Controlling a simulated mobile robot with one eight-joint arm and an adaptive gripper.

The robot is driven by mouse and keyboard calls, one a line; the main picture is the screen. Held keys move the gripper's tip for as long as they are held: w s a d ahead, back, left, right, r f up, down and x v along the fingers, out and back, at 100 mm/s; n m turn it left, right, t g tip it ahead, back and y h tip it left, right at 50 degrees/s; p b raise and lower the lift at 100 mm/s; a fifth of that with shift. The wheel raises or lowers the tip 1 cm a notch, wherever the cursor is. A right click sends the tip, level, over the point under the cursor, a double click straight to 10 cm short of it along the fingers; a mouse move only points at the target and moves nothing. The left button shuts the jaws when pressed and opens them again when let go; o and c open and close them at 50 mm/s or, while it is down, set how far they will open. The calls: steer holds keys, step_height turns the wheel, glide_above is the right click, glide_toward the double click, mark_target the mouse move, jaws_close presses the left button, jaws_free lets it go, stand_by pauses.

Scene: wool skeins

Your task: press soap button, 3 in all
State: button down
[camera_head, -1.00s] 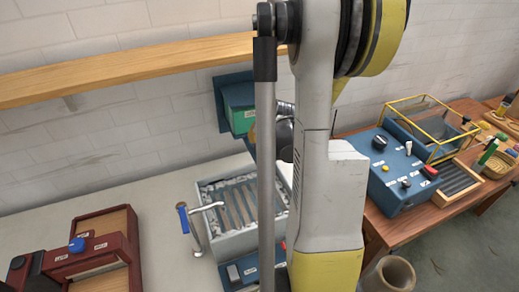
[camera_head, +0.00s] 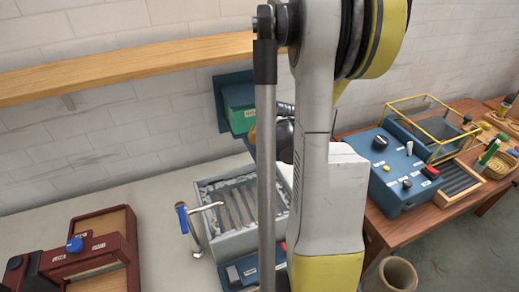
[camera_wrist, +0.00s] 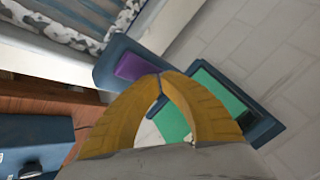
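The blue dispenser housing with a green front (camera_head: 238,120) is mounted on the wall behind my arm. In the wrist view it shows a large green panel (camera_wrist: 222,92) and, on a blue arm to the left, a purple pad (camera_wrist: 135,66). I cannot read which part is the soap button. My gripper (camera_wrist: 160,78) has its two yellow fingers arched together with the tips meeting, and nothing is held. The tips overlap the housing in the picture, between purple pad and green panel; contact cannot be told. In the head view my arm hides most of the gripper.
A grey slatted basin (camera_head: 242,240) with a blue-handled tap (camera_head: 187,222) stands below. A wooden shelf (camera_head: 130,72) runs along the wall. A dark red press-like box (camera_head: 100,240) is at left. A blue control box (camera_head: 405,197) stands on the wooden table at right.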

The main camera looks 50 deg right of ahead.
steer(key=shift+f+b, duration=0.5)
steer(key=shift+b, duration=0.05)
stand_by(0.4)
steer(key=shift+r+p, duration=0.65)
steer(key=shift+r, duration=0.3)
step_height(320, 180, up, 5)
steer(key=p, duration=0.3)
steer(key=shift+p, duration=0.3)
stand_by(1.8)
